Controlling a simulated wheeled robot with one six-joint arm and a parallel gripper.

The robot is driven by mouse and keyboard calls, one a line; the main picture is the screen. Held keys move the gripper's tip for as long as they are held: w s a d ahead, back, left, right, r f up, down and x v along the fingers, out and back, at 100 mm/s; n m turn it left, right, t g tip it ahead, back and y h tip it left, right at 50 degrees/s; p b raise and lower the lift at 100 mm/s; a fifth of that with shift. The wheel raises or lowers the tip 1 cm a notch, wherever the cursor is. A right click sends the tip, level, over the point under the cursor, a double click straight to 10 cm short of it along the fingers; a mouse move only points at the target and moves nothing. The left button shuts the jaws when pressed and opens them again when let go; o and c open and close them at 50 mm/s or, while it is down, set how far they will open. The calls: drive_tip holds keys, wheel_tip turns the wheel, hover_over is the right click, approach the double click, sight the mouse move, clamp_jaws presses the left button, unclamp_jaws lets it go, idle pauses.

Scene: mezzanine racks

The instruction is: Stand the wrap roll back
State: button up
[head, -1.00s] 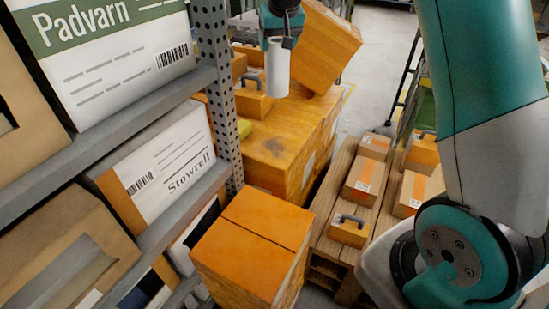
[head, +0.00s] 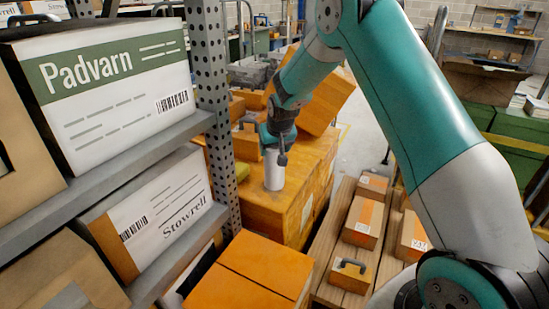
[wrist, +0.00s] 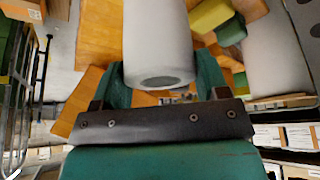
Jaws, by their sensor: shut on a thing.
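The white wrap roll (head: 274,169) is upright below my gripper (head: 272,143) in the head view. My gripper is shut on the roll's upper part. The roll's lower end appears at the top of the large orange-brown box (head: 246,196); I cannot tell whether it touches. In the wrist view, the pale roll (wrist: 157,40) runs between the fingers of my gripper (wrist: 155,85), with its hollow end toward the camera.
A perforated rack post (head: 209,85) and shelves with a Padvarn box (head: 110,85) and a Stowrell box (head: 160,215) stand left. A tilted carton (head: 325,100) is behind the roll. An orange box (head: 255,270) is in front. A pallet (head: 330,235) holds small cartons at right.

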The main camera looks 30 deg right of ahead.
sight(274, 166)
drive_tip(key=shift+f+p, duration=0.35)
drive_tip(key=shift+f, duration=1.9)
drive_tip(key=shift+f, duration=0.2)
drive_tip(key=o, duration=1.1)
